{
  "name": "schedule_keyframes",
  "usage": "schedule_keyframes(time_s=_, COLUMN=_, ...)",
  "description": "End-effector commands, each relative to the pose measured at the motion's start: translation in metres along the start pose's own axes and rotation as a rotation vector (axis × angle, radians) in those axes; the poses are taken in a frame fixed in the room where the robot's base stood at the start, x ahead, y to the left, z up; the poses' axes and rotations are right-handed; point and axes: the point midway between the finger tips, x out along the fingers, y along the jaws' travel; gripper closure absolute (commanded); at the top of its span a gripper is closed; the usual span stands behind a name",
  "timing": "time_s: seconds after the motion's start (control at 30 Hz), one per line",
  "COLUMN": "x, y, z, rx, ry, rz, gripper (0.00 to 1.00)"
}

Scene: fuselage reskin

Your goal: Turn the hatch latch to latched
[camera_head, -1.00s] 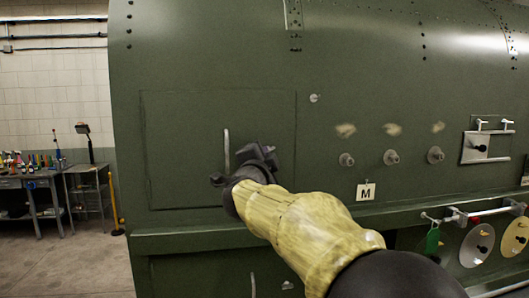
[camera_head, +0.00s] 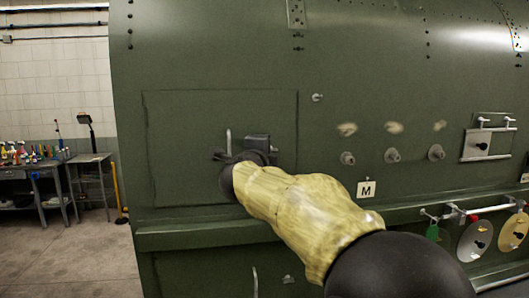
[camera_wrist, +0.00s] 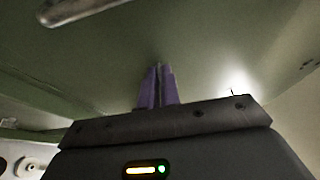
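The hatch (camera_head: 180,120) is a square panel outlined in the green fuselage wall, with its door flush. A pale upright handle (camera_head: 228,141) is on it; a pale bar (camera_wrist: 85,10) at the top left of the wrist view looks like the same handle. A small round light fitting (camera_head: 317,98) sits just outside the hatch's upper right edge and may be the latch; its setting is too small to read. My gripper (camera_wrist: 158,72) points at the green skin, its two purple fingers together with nothing seen between them.
Several round knobs (camera_head: 391,156) stick out to the right, above a label marked M (camera_head: 366,190). A ledge (camera_head: 190,236) runs below the hatch. Discs (camera_head: 475,242) hang from a rail at lower right. Benches (camera_head: 91,158) stand far left.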

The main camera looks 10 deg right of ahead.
Motion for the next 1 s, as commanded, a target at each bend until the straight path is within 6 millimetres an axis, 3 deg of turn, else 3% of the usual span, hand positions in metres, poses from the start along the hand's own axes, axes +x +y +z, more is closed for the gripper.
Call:
schedule_keyframes(time_s=0.13, x=0.0, y=0.001, z=0.0, rx=0.001, ry=0.0, rz=0.002, gripper=1.0)
schedule_keyframes(time_s=0.2, x=0.0, y=0.001, z=0.0, rx=0.001, ry=0.0, rz=0.002, gripper=0.84)
schedule_keyframes(time_s=0.27, x=0.0, y=0.001, z=0.0, rx=0.001, ry=0.0, rz=0.001, gripper=0.74)
schedule_keyframes(time_s=0.67, x=-0.006, y=0.001, z=0.0, rx=0.0, ry=0.0, rz=-0.001, gripper=0.74)
schedule_keyframes(time_s=1.0, x=-0.062, y=0.003, z=0.0, rx=0.002, ry=-0.003, rz=-0.002, gripper=0.74)
